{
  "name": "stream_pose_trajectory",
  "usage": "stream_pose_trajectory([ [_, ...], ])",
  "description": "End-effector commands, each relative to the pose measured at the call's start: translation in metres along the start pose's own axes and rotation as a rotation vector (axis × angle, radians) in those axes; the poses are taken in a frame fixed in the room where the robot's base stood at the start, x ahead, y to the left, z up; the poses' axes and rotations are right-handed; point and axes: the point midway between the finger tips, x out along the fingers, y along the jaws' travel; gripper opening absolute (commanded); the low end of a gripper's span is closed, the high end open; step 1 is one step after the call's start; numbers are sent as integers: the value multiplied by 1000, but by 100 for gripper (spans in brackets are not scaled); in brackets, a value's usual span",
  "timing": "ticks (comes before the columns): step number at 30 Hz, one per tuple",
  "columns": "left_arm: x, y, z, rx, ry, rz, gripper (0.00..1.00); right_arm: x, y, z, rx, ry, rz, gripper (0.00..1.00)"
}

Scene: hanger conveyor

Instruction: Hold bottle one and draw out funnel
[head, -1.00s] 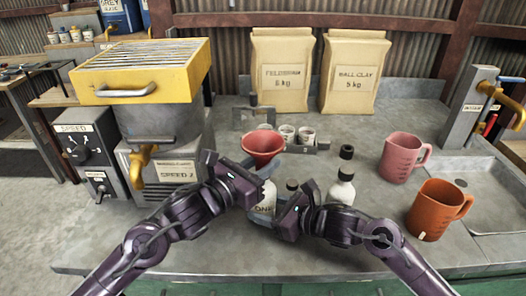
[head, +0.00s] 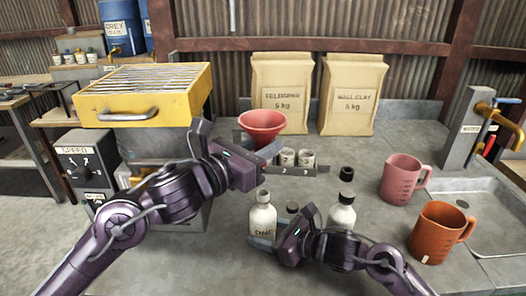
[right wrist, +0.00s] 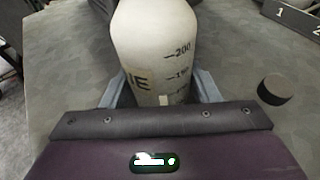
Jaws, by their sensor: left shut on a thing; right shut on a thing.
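The red funnel (head: 262,124) is in the air above bottle one in the head view, wide mouth up. My left gripper (head: 270,150) is shut on it near its lower part, and the spout is mostly hidden. Bottle one (head: 263,219), white and labelled ONE, stands upright on the counter with a clear gap between its top and the funnel. My right gripper (head: 262,243) is shut around its lower body. In the right wrist view the white bottle (right wrist: 155,45) with printed graduations sits between the fingers of that gripper (right wrist: 158,90).
A second white bottle (head: 341,217) stands right of my right gripper. A numbered rack with small jars (head: 297,160) is behind. A pink jug (head: 402,177) and an orange jug (head: 439,232) stand right. A black cap (right wrist: 275,90) lies near bottle one.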

Motion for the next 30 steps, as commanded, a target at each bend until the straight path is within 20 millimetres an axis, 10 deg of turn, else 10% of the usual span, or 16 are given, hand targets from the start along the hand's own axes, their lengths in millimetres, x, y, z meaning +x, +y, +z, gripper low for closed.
stream_pose_trajectory([
  [8, 0, 0, 0, 0, -1, 0, 5, 0, 0, 0, 0, 1, 1, 81],
  [20, 0, 0, 0, 0, -1, -1, 5, -12, -1, -2, -1, 3, -2, 81],
  [30, 0, 0, 0, 0, -1, 0, 5, -80, -1, -3, -2, 6, -3, 81],
])
